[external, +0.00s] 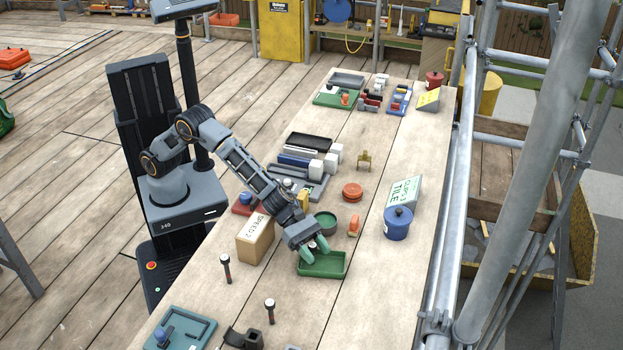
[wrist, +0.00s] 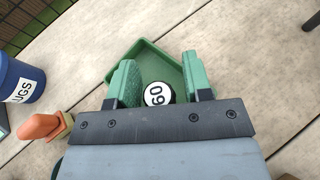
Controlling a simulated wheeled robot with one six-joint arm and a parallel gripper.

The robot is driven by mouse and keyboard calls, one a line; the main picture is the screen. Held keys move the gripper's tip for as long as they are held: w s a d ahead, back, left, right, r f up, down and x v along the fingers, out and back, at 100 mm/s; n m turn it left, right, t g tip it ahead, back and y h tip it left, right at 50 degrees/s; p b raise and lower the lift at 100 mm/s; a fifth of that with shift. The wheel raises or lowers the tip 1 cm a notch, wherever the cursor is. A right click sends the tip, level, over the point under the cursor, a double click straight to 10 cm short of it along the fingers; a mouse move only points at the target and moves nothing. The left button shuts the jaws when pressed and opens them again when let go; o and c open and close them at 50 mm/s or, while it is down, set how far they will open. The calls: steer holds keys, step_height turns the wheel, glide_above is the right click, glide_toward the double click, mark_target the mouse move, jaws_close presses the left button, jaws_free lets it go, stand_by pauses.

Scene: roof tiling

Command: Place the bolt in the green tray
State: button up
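My gripper (wrist: 162,75) has green fingers and hangs over the green tray; it also shows in the external view (external: 313,250).
Bare bench lies right of the tray.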

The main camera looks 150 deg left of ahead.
steer(key=shift+o, duration=0.4)
steer(key=shift+r, duration=0.1)
steer(key=shift+r, duration=0.2)
steer(key=b+v, duration=0.1)
steer(key=v, duration=1.1)
steer(key=shift+f, duration=0.2)
steer(key=shift+d+r, duration=0.1)
steer(key=shift+d, duration=0.05)
